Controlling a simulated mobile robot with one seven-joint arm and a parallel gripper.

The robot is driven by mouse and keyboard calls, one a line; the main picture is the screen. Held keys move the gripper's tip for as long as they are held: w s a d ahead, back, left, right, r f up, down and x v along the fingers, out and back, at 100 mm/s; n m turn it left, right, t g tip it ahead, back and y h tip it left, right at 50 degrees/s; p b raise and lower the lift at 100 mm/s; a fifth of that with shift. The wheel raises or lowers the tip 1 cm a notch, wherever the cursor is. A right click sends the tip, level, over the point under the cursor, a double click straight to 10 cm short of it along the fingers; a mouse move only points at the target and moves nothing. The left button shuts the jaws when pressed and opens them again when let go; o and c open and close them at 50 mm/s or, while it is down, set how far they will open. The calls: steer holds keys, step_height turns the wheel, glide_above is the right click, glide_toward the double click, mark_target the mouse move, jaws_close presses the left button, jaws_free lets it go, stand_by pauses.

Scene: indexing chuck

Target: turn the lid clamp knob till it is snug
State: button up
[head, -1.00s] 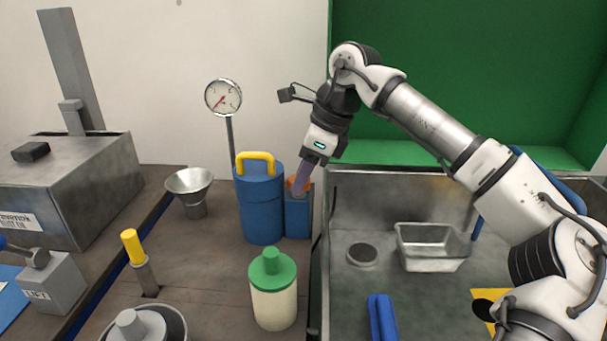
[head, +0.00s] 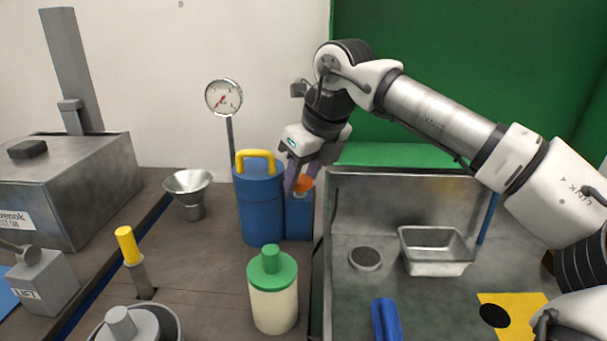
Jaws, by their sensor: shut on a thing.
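The orange knob (head: 304,184) sits on top of a small blue block (head: 299,220) that stands against the right side of a blue canister (head: 261,210). The canister's lid carries a yellow handle (head: 256,160). My gripper (head: 299,182) comes down from the upper right with its purple fingers at the knob and is shut on it. The fingers hide part of the knob. The wrist is tilted. Whether the knob is tight cannot be seen.
A gauge (head: 223,98) on a post stands behind the canister, with a metal funnel (head: 190,190) to its left. A green-lidded cream jar (head: 273,292) stands in front. The sink area at right holds a metal tray (head: 435,250) and a dark round disc (head: 365,258).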

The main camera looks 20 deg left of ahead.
stand_by(0.4)
steer(key=o, duration=1)
steer(key=shift+c, duration=0.2)
steer(key=p+v, duration=0.1)
steer(key=v, duration=1.2)
steer(key=shift+s+d+r, duration=0.2)
steer(key=shift+r, duration=0.1)
